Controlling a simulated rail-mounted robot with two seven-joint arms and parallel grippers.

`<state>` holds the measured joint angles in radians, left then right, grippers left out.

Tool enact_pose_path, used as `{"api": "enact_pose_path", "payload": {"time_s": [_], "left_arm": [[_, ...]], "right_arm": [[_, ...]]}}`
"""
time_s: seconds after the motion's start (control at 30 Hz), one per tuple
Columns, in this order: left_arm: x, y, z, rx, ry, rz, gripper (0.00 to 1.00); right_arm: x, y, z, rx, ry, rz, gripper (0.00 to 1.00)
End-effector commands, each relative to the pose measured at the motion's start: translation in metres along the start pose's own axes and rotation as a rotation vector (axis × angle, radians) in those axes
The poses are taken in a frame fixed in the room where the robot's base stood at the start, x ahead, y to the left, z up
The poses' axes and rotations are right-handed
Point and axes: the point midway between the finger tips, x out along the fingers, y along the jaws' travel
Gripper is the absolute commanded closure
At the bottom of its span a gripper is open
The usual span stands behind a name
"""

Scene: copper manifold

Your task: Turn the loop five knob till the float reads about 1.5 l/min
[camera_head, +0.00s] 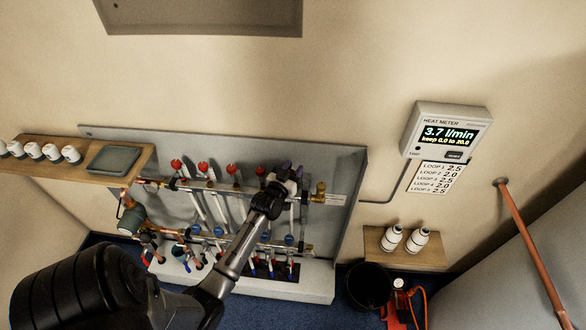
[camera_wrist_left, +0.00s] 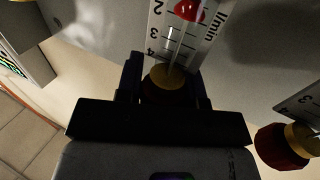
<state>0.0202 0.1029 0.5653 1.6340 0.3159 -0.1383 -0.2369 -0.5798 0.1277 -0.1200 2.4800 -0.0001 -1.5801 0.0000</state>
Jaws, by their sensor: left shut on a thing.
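My left gripper (camera_head: 286,176) reaches the right end of the upper manifold bar in the head view, where it hides the knob there. In the left wrist view the gripper (camera_wrist_left: 168,86) is shut around a dark knob with a brass collar (camera_wrist_left: 168,76), mostly hidden between the fingers. The float scale (camera_wrist_left: 160,32) above it is marked 2, 3, 4 and l/min. Its red float (camera_wrist_left: 188,10) sits close to the 2 mark; the scale's top is cut off. My right gripper is not in view.
A neighbouring dark red knob (camera_wrist_left: 280,146) is close on the right in the wrist view. Red caps (camera_head: 203,167) line the upper bar. The heat meter (camera_head: 447,131) reads 3.7 l/min. A shelf (camera_head: 130,168), black bucket (camera_head: 369,286) and copper pipe (camera_head: 532,248) stand around the manifold.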

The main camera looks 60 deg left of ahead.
Motion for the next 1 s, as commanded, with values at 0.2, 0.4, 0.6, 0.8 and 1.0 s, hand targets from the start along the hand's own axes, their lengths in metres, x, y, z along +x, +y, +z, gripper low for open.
{"api": "enact_pose_path", "payload": {"time_s": [0.2, 0.4, 0.6, 0.8, 1.0], "left_arm": [[0.0, 0.0, 0.0, 0.001, 0.0, 0.003, 0.89], [0.0, 0.0, 0.0, 0.0, 0.0, 0.003, 0.5], [0.0, 0.0, 0.0, 0.0, 0.0, 0.003, 0.4], [-0.003, 0.0, 0.0, 0.0, -0.001, 0.003, 0.4], [-0.027, 0.0, 0.001, 0.0, -0.002, 0.003, 0.4]], "right_arm": [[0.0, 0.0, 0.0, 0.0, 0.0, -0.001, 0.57], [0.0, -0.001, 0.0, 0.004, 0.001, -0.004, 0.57], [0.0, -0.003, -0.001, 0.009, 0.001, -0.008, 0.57], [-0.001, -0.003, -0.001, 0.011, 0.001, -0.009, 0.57], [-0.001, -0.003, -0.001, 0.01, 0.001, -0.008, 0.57]]}}
